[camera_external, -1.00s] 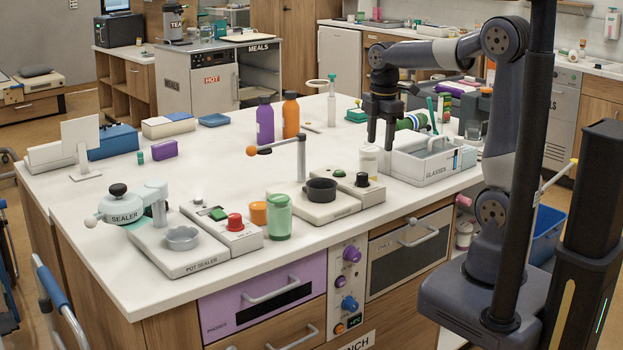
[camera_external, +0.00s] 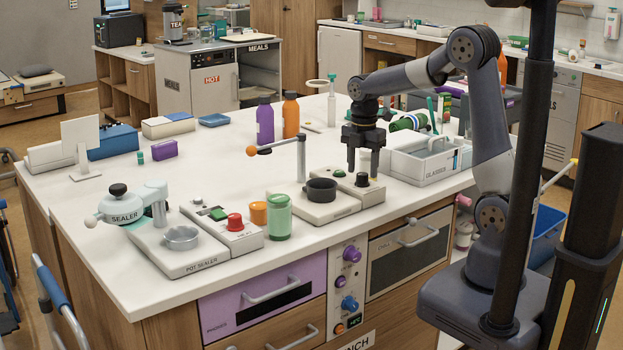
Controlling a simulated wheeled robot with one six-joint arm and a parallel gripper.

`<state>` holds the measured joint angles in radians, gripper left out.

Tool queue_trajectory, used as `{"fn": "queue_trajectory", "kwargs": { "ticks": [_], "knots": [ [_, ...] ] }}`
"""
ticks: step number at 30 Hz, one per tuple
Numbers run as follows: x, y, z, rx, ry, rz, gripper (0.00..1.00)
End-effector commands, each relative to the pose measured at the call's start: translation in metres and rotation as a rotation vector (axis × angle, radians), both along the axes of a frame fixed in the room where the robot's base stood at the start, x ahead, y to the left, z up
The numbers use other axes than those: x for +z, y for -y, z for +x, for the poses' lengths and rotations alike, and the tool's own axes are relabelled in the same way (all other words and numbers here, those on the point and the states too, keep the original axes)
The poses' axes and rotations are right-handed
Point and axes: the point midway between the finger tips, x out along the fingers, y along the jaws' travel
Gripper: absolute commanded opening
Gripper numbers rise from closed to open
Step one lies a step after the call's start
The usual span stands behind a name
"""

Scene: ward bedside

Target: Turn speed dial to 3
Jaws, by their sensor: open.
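A low cream bench unit (camera_external: 345,209) carries a black pot (camera_external: 321,190) and, at its right end, a small dark dial (camera_external: 362,180). Its label and the dial's setting are too small to read. My gripper (camera_external: 363,171) points straight down, open and empty. In the picture its two fingers stand just above and to either side of the dial. I cannot tell whether they touch it. A small control panel on the bench front also has a purple knob (camera_external: 352,254) and a blue knob (camera_external: 349,303).
The grey GLASSES tray (camera_external: 424,171) stands close right of my gripper. A white cup behind the fingers is partly hidden. A post with an orange-tipped arm (camera_external: 300,157) rises left of the pot. A green jar (camera_external: 278,217) stands farther left.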

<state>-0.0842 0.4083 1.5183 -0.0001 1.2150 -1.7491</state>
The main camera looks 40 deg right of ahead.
Motion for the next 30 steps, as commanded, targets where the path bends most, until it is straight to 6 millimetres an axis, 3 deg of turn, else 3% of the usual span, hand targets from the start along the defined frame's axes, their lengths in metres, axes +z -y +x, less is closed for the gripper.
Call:
{"fn": "queue_trajectory", "kwargs": {
  "ticks": [4, 13, 30],
  "knots": [
    [-0.0102, 0.0000, -0.0004, 0.000, 0.000, 0.000, 0.52],
    [-0.0115, 0.0001, -0.0003, -0.001, 0.000, 0.000, 0.51],
    [-0.0113, 0.0000, -0.0004, -0.001, 0.000, 0.000, 0.07]
  ]
}}
